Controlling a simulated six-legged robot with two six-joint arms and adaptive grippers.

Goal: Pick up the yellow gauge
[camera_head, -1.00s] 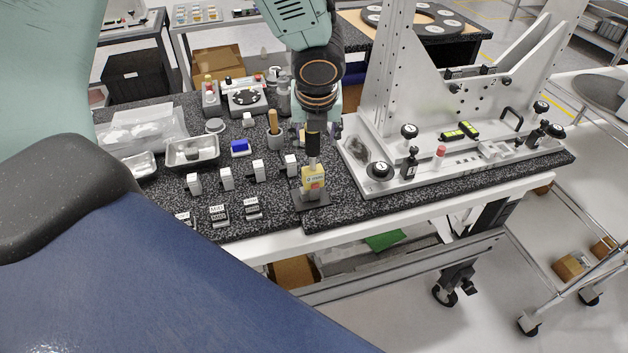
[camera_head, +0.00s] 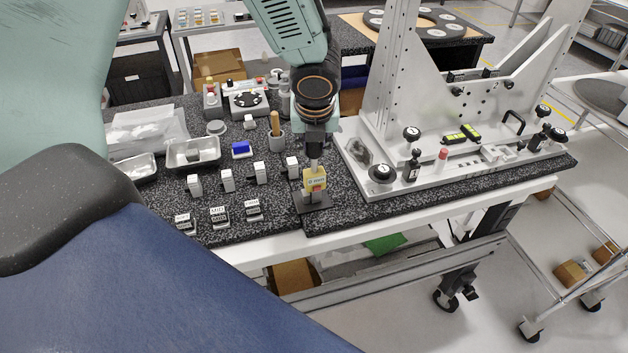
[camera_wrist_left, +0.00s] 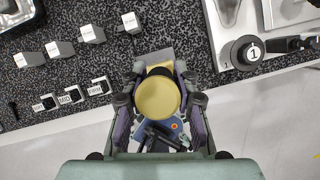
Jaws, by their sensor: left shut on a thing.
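The yellow gauge (camera_head: 315,179) is near the front edge of the black speckled bench top, upright above a dark square base plate (camera_head: 326,207). My left gripper (camera_head: 315,162) comes down on it from above and is shut on its upper part. A grey part shows between the yellow body and the plate; I cannot tell whether the gauge is clear of it. In the left wrist view the gauge's round yellow top (camera_wrist_left: 158,99) sits between both fingers, with part of the plate behind. My right gripper is not in view.
A grey fixture with an upright plate (camera_head: 425,80) and black knobs (camera_head: 381,172) stands close on the right. Several white blocks (camera_head: 260,172) and small labelled stands (camera_head: 220,217) are on the left. A wooden-handled tool (camera_head: 275,124) stands in a cup behind.

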